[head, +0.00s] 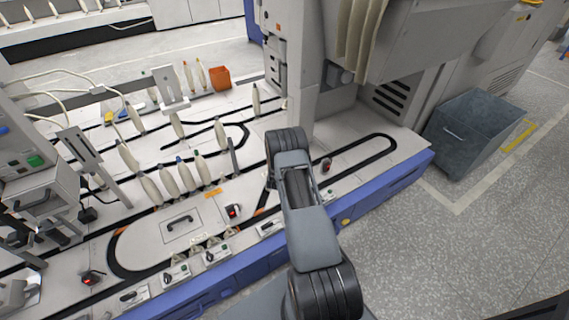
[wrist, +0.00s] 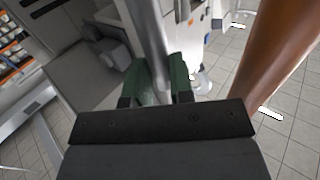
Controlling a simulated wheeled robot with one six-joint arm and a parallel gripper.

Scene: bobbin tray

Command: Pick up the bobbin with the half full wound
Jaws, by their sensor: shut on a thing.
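Several cream-wound bobbins stand upright on the machine's track in the head view, among them a blue-tipped bobbin (head: 186,176) and a dark-tipped bobbin (head: 203,167). A bobbin (head: 255,100) stands apart at the back, and another (head: 220,133) stands near the middle. I cannot tell which is half full. In the wrist view, my gripper (wrist: 162,82) has green fingers shut on a smooth grey rod-like thing (wrist: 150,40). I cannot tell whether this is a bobbin. In the head view my own arm hides the gripper.
A large brown tapered thing (wrist: 275,60) is close at right in the wrist view. An orange box (head: 220,78) sits at the back of the deck. A grey bin (head: 475,135) stands on the floor at right. A grey post (head: 233,157) rises left of my arm.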

